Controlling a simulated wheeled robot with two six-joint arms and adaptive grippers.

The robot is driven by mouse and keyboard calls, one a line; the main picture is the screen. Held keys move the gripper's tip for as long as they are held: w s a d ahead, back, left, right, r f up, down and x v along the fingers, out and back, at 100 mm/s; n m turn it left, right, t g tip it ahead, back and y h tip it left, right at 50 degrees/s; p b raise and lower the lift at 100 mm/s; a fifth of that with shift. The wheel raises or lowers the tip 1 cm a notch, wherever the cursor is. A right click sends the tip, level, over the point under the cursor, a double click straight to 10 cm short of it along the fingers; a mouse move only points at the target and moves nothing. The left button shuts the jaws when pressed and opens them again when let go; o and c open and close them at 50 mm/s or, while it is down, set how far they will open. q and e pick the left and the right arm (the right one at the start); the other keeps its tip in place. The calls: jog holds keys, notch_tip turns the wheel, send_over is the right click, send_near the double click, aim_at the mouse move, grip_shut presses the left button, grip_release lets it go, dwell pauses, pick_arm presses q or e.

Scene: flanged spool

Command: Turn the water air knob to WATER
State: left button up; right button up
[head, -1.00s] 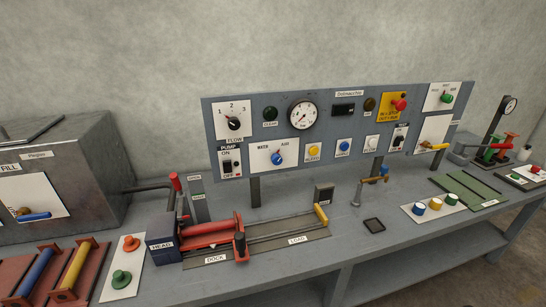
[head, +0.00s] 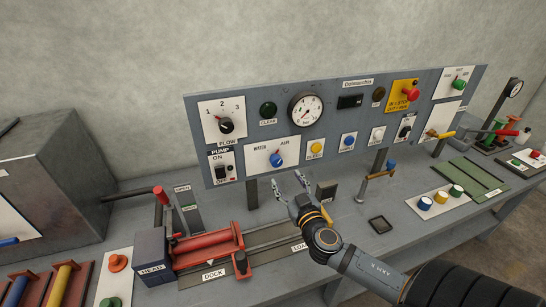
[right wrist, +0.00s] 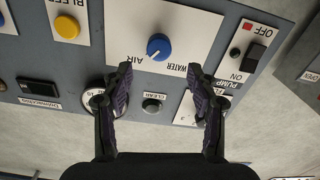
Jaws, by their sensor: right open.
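The blue water air knob (head: 276,159) sits on a white plate (head: 256,157) on the grey panel, with WATER marked at its upper left and AIR at its upper right. In the right wrist view the knob (right wrist: 159,47) appears upside down, between and beyond the fingertips. My right gripper (head: 287,178) is open and empty, in front of the panel just below the knob plate, apart from the knob. In the right wrist view its two fingers (right wrist: 161,69) are spread wide. My left gripper is not in view.
The pump switch (head: 222,171) is left of the knob plate and a yellow button (head: 316,147) right of it. The flow knob (head: 226,126) and gauge (head: 306,109) are above. A red clamp fixture (head: 208,246) stands on the bench below.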

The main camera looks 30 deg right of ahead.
aim_at(278, 163)
jog(key=p+x, duration=0.1)
jog(key=x, duration=0.1)
jog(key=p+x, duration=0.1)
jog(key=x, duration=0.3)
jog(key=shift+w+d+r+p, duration=0.2)
jog(key=shift+w+r+p, duration=0.1)
jog(key=shift+r+p, duration=0.1)
jog(key=x, duration=0.1)
jog(key=p+x, duration=0.1)
jog(key=x, duration=0.1)
jog(key=shift+f, duration=0.2)
jog(key=shift+w+f, duration=0.1)
jog(key=shift+c, duration=0.6)
jog(key=c, duration=1.1)
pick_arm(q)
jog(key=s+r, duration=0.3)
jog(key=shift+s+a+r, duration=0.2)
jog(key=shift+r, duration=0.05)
pick_arm(e)
jog(key=shift+o, duration=0.2)
